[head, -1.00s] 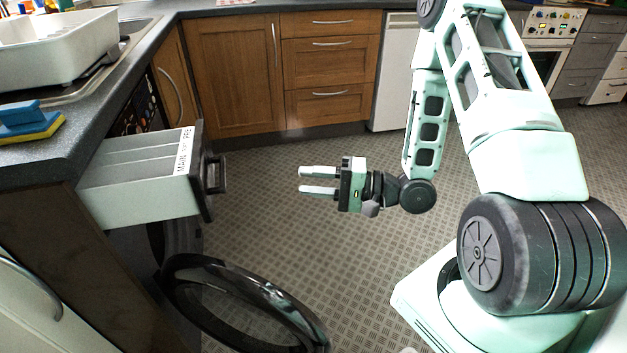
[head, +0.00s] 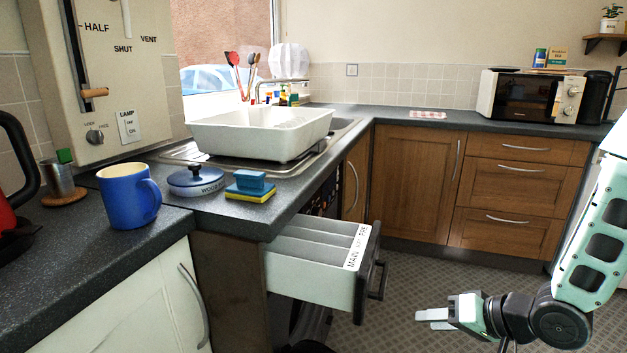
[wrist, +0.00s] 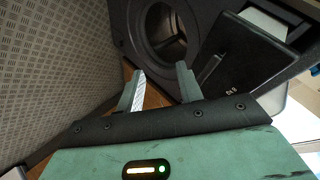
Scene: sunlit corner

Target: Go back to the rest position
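My gripper (head: 420,320) is at the lower right of the head view, in the air over the floor, with its fingers pointing left. In the wrist view my gripper (wrist: 159,72) shows two fingers apart with nothing between them. The pulled-out detergent drawer (head: 310,276), marked "MAIN" and "PRE", is left of the gripper and apart from it. Its dark front and handle (head: 379,280) face the gripper. The wrist view shows the machine's round opening (wrist: 165,35) beyond the fingers.
The counter holds a blue mug (head: 128,196), a lidded blue pot (head: 196,181), sponges (head: 250,186) and a white dish tub (head: 262,132). Wooden cabinets (head: 415,180) line the back. A microwave (head: 530,96) stands at right. The floor (head: 440,278) between the drawer and cabinets is clear.

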